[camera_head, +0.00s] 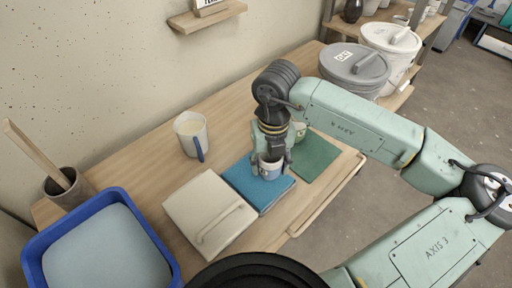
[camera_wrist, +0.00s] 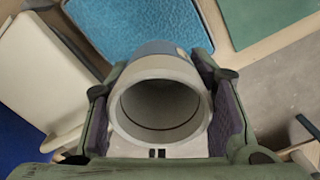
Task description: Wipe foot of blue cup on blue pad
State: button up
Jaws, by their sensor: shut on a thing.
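My gripper (camera_head: 271,156) points down over the blue pad (camera_head: 243,177) and is shut on the blue cup (camera_head: 270,170). The cup is pale with a blue lower part. In the wrist view, the cup (camera_wrist: 160,68) sits between my two fingers, its open, empty mouth facing the camera. Its foot is hidden. The blue pad (camera_wrist: 120,22) lies beyond the cup there. The cup looks upright over the pad's right part; I cannot tell whether its foot touches the pad.
A cream pad (camera_head: 198,203) lies left of the blue pad, a green pad (camera_head: 318,158) right. A white jug (camera_head: 190,137) stands behind. A blue tray (camera_head: 172,255) and a pot (camera_head: 66,188) are left; lidded buckets (camera_head: 352,70) stand back right.

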aim_at(267, 185)
jog(key=a, duration=0.1)
jog(key=w+a+m, duration=0.1)
jog(key=w, duration=0.1)
jog(key=shift+a+r+m+p, duration=0.25)
jog(key=shift+a+m+p, duration=0.05)
jog(key=shift+a+m, duration=0.1)
jog(key=shift+f+b, duration=0.85)
jog(key=shift+f, duration=1.55)
jog(key=shift+f+b, duration=0.6)
jog(key=shift+b, duration=0.15)
jog(key=shift+w+a, duration=0.1)
jog(key=shift+w+a+b, duration=0.95)
jog(key=shift+w+a, duration=0.2)
jog(key=shift+a, duration=0.05)
jog(key=shift+s+d+b, duration=1.45)
jog(key=shift+s+d, duration=1.05)
jog(key=shift+w+a+b, duration=1.4)
jog(key=shift+w+a, duration=1.05)
jog(key=shift+a, duration=0.05)
jog(key=shift+s+d+b, duration=1.1)
jog(key=shift+s+d, duration=1.35)
jog(key=shift+d, duration=0.05)
